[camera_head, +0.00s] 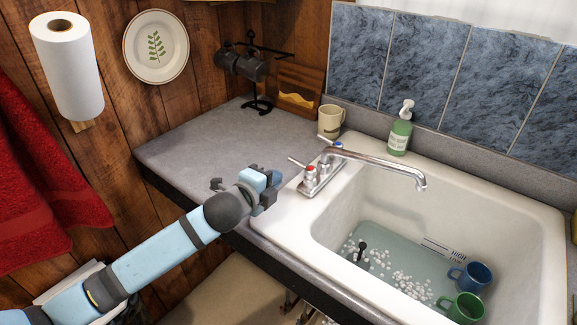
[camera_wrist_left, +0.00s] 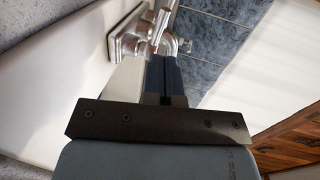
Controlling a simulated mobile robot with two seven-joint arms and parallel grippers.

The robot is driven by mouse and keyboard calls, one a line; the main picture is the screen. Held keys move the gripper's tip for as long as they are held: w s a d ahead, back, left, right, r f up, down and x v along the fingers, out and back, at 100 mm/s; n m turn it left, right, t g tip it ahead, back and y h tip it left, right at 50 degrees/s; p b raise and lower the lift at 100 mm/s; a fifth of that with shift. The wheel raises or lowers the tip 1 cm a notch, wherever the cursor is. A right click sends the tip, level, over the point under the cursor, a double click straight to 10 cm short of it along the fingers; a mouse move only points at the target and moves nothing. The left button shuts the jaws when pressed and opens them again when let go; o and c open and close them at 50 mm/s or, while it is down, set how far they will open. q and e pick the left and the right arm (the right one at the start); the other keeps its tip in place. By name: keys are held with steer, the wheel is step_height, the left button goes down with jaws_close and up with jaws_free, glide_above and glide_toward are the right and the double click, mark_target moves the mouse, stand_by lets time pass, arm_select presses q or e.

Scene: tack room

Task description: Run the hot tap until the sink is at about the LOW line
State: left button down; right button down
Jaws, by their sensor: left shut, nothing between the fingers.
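The tap (camera_head: 320,172) stands on the sink's back left rim. Its red-marked handle (camera_head: 310,171) is nearer me and its blue-marked handle (camera_head: 338,146) is farther. The chrome spout (camera_head: 390,168) reaches over the basin, with no stream visible. The white sink (camera_head: 335,215) holds water (camera_head: 395,262) with white flecks on it. My left gripper (camera_head: 272,182) is shut and empty, just left of the red-marked handle. The tap base (camera_wrist_left: 128,42) appears beyond my fingers (camera_wrist_left: 160,78) in the wrist view.
A soap bottle (camera_head: 399,135) and cream mug (camera_head: 331,119) stand behind the tap. The counter (camera_head: 195,145) left of the sink is mostly clear.

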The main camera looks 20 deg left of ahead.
mark_target(294, 163)
arm_select(q)
steer(key=x, duration=0.7)
arm_select(e)
steer(key=shift+w+d+r, duration=0.1)
steer(key=shift+w+r, duration=0.1)
